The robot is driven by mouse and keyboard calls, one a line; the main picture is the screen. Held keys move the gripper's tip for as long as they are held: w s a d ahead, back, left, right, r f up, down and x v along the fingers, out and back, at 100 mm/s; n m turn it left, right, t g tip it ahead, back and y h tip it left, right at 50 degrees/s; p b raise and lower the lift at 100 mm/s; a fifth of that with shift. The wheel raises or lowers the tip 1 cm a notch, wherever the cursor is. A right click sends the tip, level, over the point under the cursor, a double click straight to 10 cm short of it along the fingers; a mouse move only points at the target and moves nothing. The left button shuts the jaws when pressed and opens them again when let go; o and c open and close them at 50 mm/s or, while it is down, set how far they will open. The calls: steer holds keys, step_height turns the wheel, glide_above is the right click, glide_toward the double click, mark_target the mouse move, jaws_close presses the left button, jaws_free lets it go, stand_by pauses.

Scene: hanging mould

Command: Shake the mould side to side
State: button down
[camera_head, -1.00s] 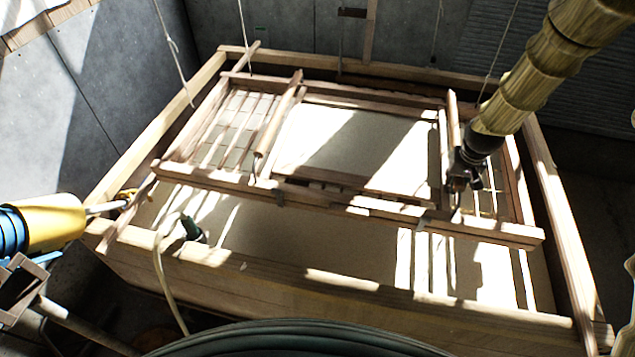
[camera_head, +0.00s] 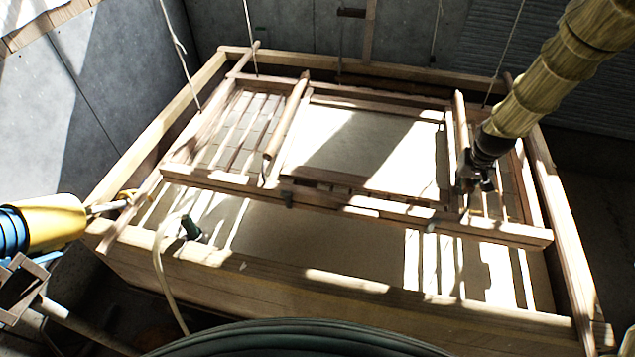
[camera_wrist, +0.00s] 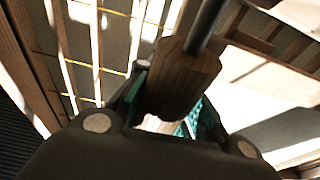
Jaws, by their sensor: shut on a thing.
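The mould (camera_head: 360,205) is a wide wooden frame hung on ropes over a large wooden vat. Its middle holds a pale rectangular panel (camera_head: 365,150), partly in shadow. Two wooden handle bars cross it: a left one (camera_head: 287,115) and a right one (camera_head: 461,122). My gripper (camera_head: 470,182) is at the right handle bar, near the front rail. In the wrist view, my gripper (camera_wrist: 165,105) is shut around a dark brown wooden handle (camera_wrist: 185,80). The fingertips are partly hidden by the handle and the gripper body.
The wooden vat (camera_head: 290,275) surrounds the mould, with side walls at left and right. Ropes (camera_head: 249,38) rise from the mould. A yellow and blue tool (camera_head: 45,222) sits at the left edge. A green-ended hose (camera_head: 160,265) hangs over the front wall.

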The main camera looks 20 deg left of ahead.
steer(key=a, duration=0.3)
steer(key=shift+w+d, duration=0.1)
steer(key=shift+d, duration=2.6)
steer(key=shift+a, duration=2.65)
steer(key=shift+d, duration=2.65)
steer(key=c, duration=2.2)
jaws_free()
steer(key=shift+a, duration=1.35)
steer(key=shift+d, duration=0.1)
jaws_close()
